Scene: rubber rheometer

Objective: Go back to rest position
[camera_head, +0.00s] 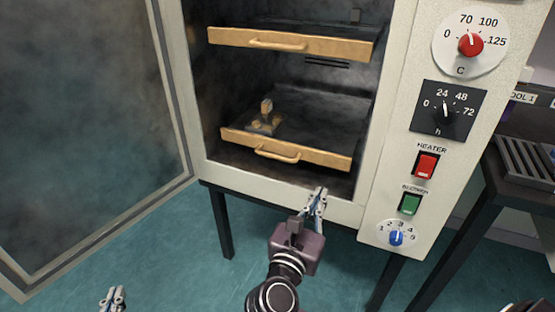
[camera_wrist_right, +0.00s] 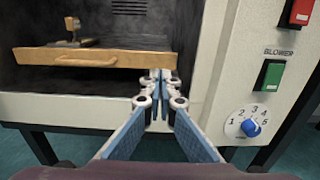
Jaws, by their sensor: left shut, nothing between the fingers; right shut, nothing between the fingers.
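My right gripper (camera_head: 318,204) is shut and empty, just in front of the oven's lower front edge in the head view. In the right wrist view its blue-padded fingers (camera_wrist_right: 160,90) meet at the tips, below and right of the lower drawer's handle. My left gripper (camera_head: 113,297) shows only as small fingertips at the bottom left of the head view. It is shut, with nothing seen in it, and apart from the oven.
The oven (camera_head: 375,185) stands with its door (camera_head: 85,130) open to the left. Its upper drawer (camera_head: 290,44) and lower drawer (camera_head: 325,158) are inside; a metal piece (camera_head: 265,120) sits on the lower one. Heater (camera_head: 426,165) and blower (camera_head: 409,203) switches are on the right panel. A dark table (camera_head: 500,190) stands at the right.

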